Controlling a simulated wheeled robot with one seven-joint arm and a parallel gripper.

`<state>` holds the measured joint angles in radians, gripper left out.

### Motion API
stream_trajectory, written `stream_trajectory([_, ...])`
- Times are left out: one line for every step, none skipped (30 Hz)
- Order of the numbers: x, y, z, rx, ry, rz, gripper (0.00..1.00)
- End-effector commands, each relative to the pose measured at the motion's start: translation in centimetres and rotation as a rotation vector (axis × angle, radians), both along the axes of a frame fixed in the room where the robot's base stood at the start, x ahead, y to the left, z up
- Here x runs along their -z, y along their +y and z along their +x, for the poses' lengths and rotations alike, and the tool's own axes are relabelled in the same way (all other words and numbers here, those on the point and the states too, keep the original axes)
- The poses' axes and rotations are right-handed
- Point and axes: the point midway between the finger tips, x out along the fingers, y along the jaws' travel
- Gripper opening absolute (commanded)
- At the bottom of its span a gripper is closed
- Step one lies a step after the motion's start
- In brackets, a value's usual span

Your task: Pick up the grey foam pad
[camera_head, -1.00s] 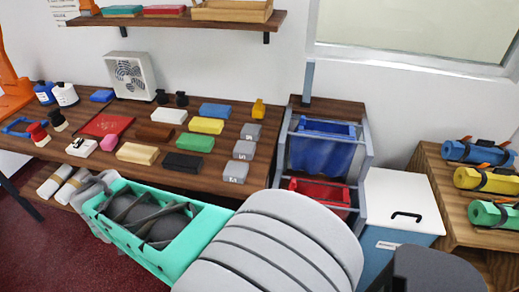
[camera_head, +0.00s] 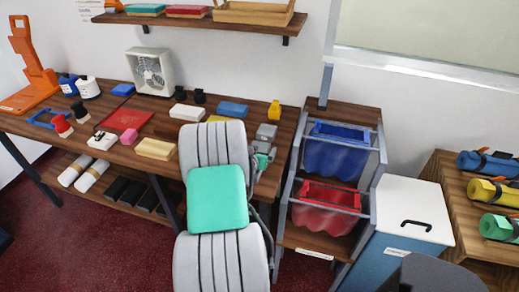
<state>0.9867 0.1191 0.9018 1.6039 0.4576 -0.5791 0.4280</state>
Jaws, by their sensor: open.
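Grey blocks stand at the right end of the wooden counter; one (camera_head: 267,132) shows clearly in the head view, and another just in front of it is partly covered. I cannot tell from their look which is the grey foam pad. My gripper (camera_head: 261,153) is small and partly hidden behind my large grey and teal arm, over the counter's right front edge, close to these blocks. It is open; its fingertips are hard to make out, and I cannot tell whether it touches a block. My arm also hides the front right part of the counter.
The counter holds a blue block (camera_head: 232,110), a white block (camera_head: 187,113), a cream block (camera_head: 155,149), a yellow object (camera_head: 274,110) and a fan (camera_head: 151,72). A rack with a blue bin (camera_head: 342,155) and a red bin (camera_head: 325,206) stands close on the right.

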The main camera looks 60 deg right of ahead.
Motion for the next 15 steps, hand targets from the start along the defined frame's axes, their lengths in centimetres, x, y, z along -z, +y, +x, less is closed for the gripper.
stream_trajectory([0.15,-0.27,0.04,0.000,0.000,0.001,0.93])
stream_trajectory([0.18,-0.36,0.07,0.000,0.000,0.001,0.93])
stream_trajectory([0.18,-0.40,0.11,-0.001,0.000,0.000,0.93])
stream_trajectory([0.18,-0.39,0.12,-0.001,0.000,0.000,0.93])
stream_trajectory([0.17,-0.38,0.13,-0.001,0.000,0.000,0.93])
stream_trajectory([0.18,-0.36,0.12,-0.001,0.000,0.000,0.93])
stream_trajectory([0.18,-0.35,0.13,-0.001,0.000,0.000,0.93])
stream_trajectory([0.18,-0.35,0.13,-0.001,0.000,0.000,0.91])
stream_trajectory([0.18,-0.35,0.13,-0.001,0.000,0.000,0.88])
stream_trajectory([0.17,-0.34,0.13,-0.001,0.000,0.000,0.85])
stream_trajectory([0.17,-0.34,0.13,-0.001,0.000,0.000,0.83])
stream_trajectory([0.17,-0.34,0.13,-0.001,0.000,0.000,0.80])
stream_trajectory([0.17,-0.34,0.13,-0.002,-0.001,0.000,0.77])
stream_trajectory([0.17,-0.33,0.14,-0.002,-0.001,0.000,0.75])
stream_trajectory([0.17,-0.33,0.14,-0.002,-0.001,0.000,0.71])
